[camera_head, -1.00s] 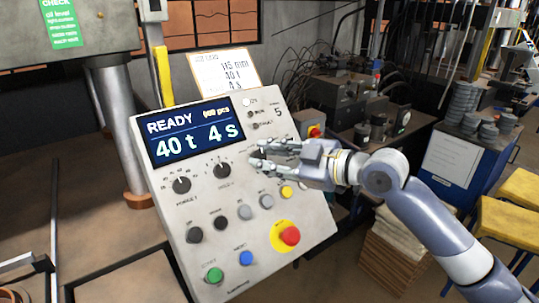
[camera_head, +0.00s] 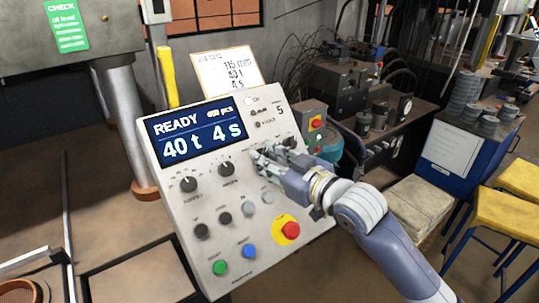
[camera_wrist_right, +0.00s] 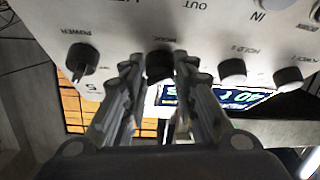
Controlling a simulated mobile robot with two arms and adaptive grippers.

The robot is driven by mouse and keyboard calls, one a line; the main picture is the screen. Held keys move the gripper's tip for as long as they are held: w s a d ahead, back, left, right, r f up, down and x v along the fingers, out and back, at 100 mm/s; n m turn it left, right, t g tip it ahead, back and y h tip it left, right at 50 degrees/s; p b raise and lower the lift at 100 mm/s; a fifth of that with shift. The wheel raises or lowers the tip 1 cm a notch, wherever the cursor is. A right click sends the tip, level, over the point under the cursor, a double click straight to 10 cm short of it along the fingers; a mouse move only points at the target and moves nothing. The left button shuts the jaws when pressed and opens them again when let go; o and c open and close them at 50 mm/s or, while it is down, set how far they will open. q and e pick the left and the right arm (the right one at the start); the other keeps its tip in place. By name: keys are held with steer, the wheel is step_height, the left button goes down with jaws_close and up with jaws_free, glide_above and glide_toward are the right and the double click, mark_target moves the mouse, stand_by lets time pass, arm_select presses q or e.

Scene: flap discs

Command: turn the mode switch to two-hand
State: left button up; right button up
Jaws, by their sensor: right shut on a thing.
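The mode switch is a dark round knob (camera_wrist_right: 158,66) on the grey control panel (camera_head: 262,222), under a "MODE" label in the right wrist view. My right gripper (camera_head: 257,155) is at the panel, right of the display, with its fingers on either side of this knob and shut on it; it also shows in the right wrist view (camera_wrist_right: 160,80). In the head view the gripper hides the knob. The knob's pointer and position marks cannot be read. My left gripper is not in view.
The display (camera_head: 196,133) reads READY, 40 t, 4 s. A dark power knob (camera_wrist_right: 82,60) sits beside the mode knob. Two dial knobs, several push buttons and a red stop button (camera_head: 291,229) are on the panel. A job card (camera_head: 228,72) stands behind it.

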steer(key=shift+f, duration=0.1)
steer(key=o, duration=1)
steer(key=shift+d, duration=0.1)
steer(key=v, duration=1.2)
